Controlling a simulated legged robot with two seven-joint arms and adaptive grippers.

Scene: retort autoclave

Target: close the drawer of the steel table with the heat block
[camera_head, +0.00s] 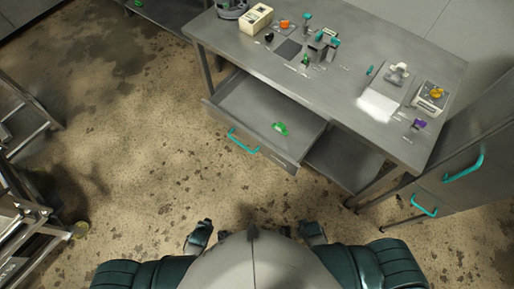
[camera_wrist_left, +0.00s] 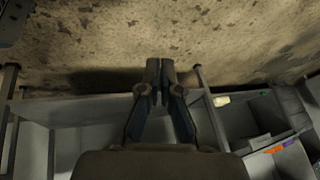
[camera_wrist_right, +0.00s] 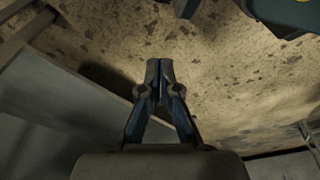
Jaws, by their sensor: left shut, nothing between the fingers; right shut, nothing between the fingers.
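The steel table (camera_head: 325,65) stands at the upper right of the head view. Its drawer (camera_head: 250,108) is pulled out toward me, with a teal handle (camera_head: 243,143) on its front. A small green object (camera_head: 280,129) lies inside the drawer. A cream block with an orange knob (camera_head: 432,95) sits on the tabletop at right; I cannot tell surely whether it is the heat block. My left gripper (camera_wrist_left: 160,68) is shut and empty in the left wrist view. My right gripper (camera_wrist_right: 160,70) is shut and empty in the right wrist view. Neither visibly touches the drawer handle.
A grey cabinet with teal handles (camera_head: 465,167) stands at the right. A metal frame (camera_head: 28,115) stands at the far left. Small tools and a cream box (camera_head: 257,18) occupy the tabletop. Stained floor (camera_head: 150,150) between me and the drawer is clear.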

